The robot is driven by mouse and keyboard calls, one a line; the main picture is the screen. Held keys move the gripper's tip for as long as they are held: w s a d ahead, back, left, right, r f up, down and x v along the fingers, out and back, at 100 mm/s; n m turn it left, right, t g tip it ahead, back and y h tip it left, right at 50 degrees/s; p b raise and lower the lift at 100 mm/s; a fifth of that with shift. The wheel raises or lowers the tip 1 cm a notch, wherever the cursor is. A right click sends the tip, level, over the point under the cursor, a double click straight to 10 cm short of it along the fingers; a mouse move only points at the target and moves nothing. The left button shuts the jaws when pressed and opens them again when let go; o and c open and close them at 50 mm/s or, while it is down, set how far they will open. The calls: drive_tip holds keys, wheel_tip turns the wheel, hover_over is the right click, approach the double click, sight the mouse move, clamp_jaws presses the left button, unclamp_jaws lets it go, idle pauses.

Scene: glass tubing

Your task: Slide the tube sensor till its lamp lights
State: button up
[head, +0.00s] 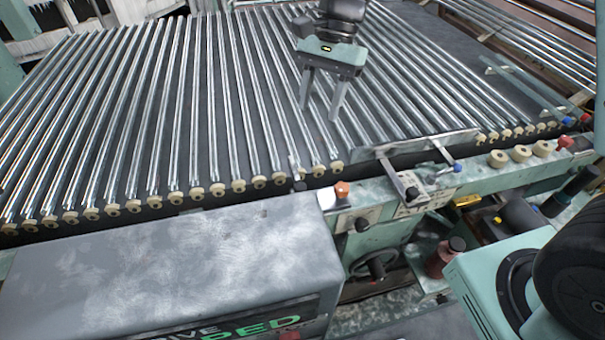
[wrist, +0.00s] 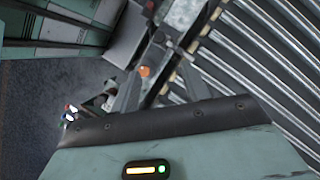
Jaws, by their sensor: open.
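My gripper (head: 320,112) hangs over the glass tubes (head: 218,95), fingers pointing down, apart and with nothing between them. In the wrist view its two fingers frame an orange knob-like piece (wrist: 145,71) beyond them. In the head view this orange piece (head: 342,189) stands on the green front rail, below and in front of the gripper, well apart from it. I cannot tell for sure which fitting is the tube sensor, and no lit lamp shows on the rail.
Tubes lie side by side across the dark bed, with cream end rollers (head: 238,186) along its front edge. A grey cover (head: 170,265) fills the front left. A metal guard plate (head: 468,138) stands along the bed edge. Cream discs (head: 521,153) sit on the rail at right.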

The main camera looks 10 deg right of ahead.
sight(300, 186)
drive_tip(key=p+x, duration=0.3)
drive_tip(key=x, duration=1.3)
drive_tip(key=shift+s+a+f, duration=0.1)
drive_tip(key=shift+s+f, duration=0.05)
drive_tip(key=shift+f, duration=0.1)
